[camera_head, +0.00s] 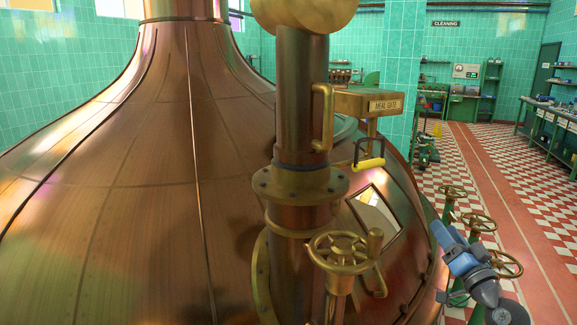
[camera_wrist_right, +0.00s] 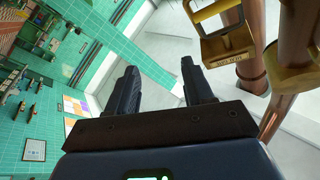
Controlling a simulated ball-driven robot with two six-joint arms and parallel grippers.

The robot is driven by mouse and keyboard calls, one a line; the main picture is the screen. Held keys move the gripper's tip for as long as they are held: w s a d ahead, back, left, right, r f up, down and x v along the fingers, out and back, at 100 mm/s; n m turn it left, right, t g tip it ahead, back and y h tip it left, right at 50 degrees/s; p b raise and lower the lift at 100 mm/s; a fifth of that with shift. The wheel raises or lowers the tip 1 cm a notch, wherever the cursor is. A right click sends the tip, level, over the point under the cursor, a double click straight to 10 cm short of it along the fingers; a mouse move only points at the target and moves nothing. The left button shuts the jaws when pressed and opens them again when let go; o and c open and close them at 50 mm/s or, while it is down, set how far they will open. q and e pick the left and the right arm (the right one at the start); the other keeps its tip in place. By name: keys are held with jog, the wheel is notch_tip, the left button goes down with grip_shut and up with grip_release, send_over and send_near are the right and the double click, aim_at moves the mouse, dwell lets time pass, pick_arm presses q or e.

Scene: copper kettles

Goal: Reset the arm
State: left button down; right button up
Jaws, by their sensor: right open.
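My right gripper (camera_head: 437,230) shows at the lower right of the head view as a blue and grey arm end, in front of the brass handwheels. In the right wrist view, its two dark fingers stand apart with nothing between them, so the gripper (camera_wrist_right: 159,68) is open and empty. My left gripper does not show in either view.
A large copper kettle (camera_head: 120,170) fills the left and middle. A brass-flanged pipe (camera_head: 300,90) and a brass handwheel (camera_head: 338,252) stand in front. Several brass handwheels (camera_head: 480,221) are close to my right gripper. A checkered floor (camera_head: 520,165) lies open at the right.

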jog(key=s+a+f+m+h, duration=0.2)
jog(key=s+f+m+h, duration=0.2)
jog(key=s+f+h, duration=0.7)
jog(key=s+a+f+n+g+y, duration=0.1)
jog(key=s+a+f, duration=0.3)
jog(key=s, duration=0.4)
jog(key=s+a+f+n+g+y, duration=0.1)
jog(key=s+a+f+n+y, duration=0.3)
jog(key=s, duration=0.5)
jog(key=s+a+f+n+g+y, duration=0.1)
jog(key=s+a+f+n+y, duration=0.1)
jog(key=s+a+f, duration=0.3)
jog(key=s+f, duration=0.2)
jog(key=s, duration=0.2)
jog(key=shift+s+a+f+n+y, duration=0.2)
jog(key=shift+a+f+n+y, duration=0.1)
jog(key=shift+f, duration=0.1)
